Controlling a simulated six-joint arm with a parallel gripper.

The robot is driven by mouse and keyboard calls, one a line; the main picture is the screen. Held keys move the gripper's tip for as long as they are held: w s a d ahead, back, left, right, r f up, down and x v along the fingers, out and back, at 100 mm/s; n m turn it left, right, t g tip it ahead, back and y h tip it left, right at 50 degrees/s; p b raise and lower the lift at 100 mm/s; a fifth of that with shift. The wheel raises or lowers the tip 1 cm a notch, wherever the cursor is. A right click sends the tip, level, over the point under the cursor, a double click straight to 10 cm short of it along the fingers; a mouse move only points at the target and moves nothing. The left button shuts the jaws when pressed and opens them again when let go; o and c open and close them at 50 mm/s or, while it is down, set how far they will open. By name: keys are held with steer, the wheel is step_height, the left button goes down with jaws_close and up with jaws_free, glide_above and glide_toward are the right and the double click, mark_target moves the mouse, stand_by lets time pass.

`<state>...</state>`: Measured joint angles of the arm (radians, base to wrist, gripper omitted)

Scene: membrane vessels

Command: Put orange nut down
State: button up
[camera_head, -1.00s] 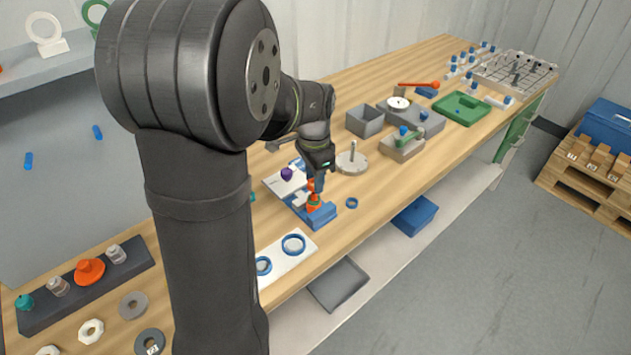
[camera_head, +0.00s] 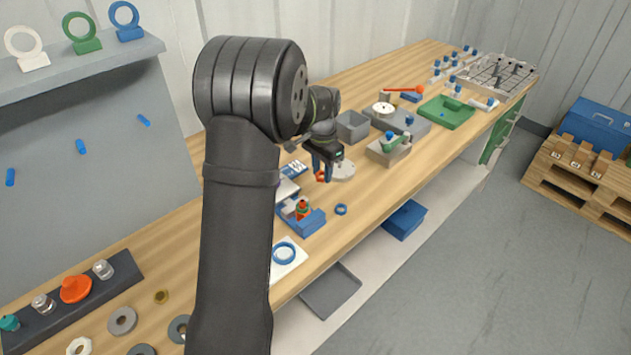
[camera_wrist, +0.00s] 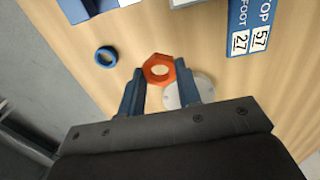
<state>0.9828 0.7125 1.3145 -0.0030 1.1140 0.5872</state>
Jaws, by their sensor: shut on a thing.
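The orange nut (camera_wrist: 158,69) is a hexagonal ring with a hole. My gripper (camera_wrist: 158,88) is shut on it, with the blue fingers at its two sides in the wrist view. In the head view my gripper (camera_head: 322,176) hangs above the bench to the right of the blue fixture, and the orange nut (camera_head: 319,176) shows only as a small patch at the fingertips. Some height seems to lie between the nut and the wood, but the exact gap cannot be told.
A pale round plate (camera_head: 343,171) with a post lies close behind my gripper. The blue fixture (camera_head: 312,222) holds an orange and green vessel (camera_head: 302,210). A blue ring (camera_head: 341,210) lies on the bench, with bare wood around it. A grey box (camera_head: 352,127) stands farther back.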

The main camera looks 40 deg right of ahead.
mark_target(315, 189)
steer(key=shift+w+a+f, duration=0.1)
steer(key=shift+w+f, duration=0.3)
steer(key=shift+w, duration=0.2)
steer(key=shift+w+a+f, duration=0.1)
steer(key=shift+w+f, duration=0.3)
steer(key=shift+w, duration=0.2)
steer(key=shift+f, duration=1.9)
steer(key=shift+f, duration=0.15)
steer(key=o, duration=1.1)
step_height(315, 189, up, 12)
steer(key=shift+r, duration=0.15)
